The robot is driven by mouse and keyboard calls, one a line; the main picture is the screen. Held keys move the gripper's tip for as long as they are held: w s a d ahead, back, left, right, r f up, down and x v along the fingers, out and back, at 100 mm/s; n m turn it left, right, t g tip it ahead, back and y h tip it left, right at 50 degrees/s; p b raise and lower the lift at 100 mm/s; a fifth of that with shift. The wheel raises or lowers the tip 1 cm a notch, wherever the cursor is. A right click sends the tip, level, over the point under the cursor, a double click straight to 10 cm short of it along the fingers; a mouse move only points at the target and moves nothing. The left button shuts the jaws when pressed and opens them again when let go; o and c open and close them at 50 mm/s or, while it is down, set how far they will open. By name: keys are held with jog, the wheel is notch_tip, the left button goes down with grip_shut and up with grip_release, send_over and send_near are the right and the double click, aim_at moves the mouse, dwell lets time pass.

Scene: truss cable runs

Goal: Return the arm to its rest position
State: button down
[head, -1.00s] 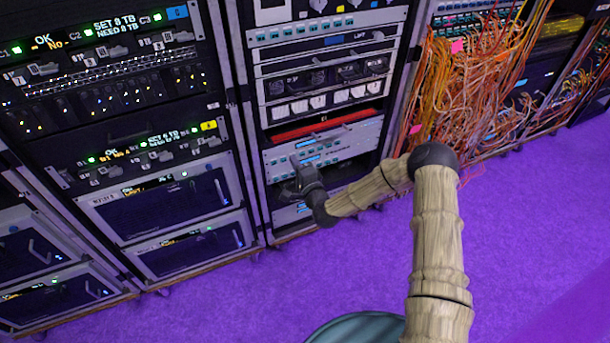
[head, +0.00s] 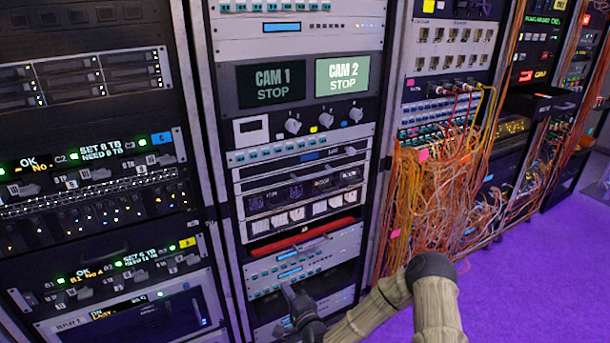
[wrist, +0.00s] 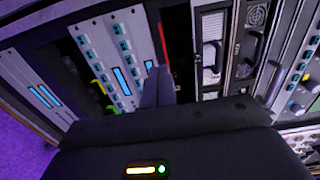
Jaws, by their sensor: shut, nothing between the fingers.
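My arm reaches forward in the head view, with the elbow bent at the lower right. My gripper (head: 289,294) is in front of the lower part of the middle rack (head: 232,215), near the panels with small blue displays. In the wrist view its fingers (wrist: 157,86) are together and empty, pointing at the rack face. A panel with teal buttons (wrist: 112,62) lies just left of the fingertips there. I cannot tell whether the fingertips touch the rack.
The left rack (head: 100,240) holds lit drive units. Two screens (head: 342,75) reading CAM 1 STOP and CAM 2 STOP are above. Orange cables (head: 425,200) hang in a tangle from the rack to the right. Open purple floor (head: 540,270) is at the lower right.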

jog(key=s+d+r+n+g+h, duration=0.55)
jog(key=s+d+r, duration=0.25)
jog(key=s+d, duration=0.35)
jog(key=s+d+r+n+g+h, duration=0.4)
jog(key=s+d+r+n+g, duration=0.3)
jog(key=s+d, duration=0.5)
jog(key=w+p+v, duration=0.3)
jog(key=p+v, duration=1.6)
jog(key=v, duration=0.1)
jog(key=shift+a+r+m+p, duration=0.3)
jog(key=shift+r+m+p, duration=0.05)
jog(key=shift+r+m, duration=0.1)
jog(key=shift+w, duration=0.1)
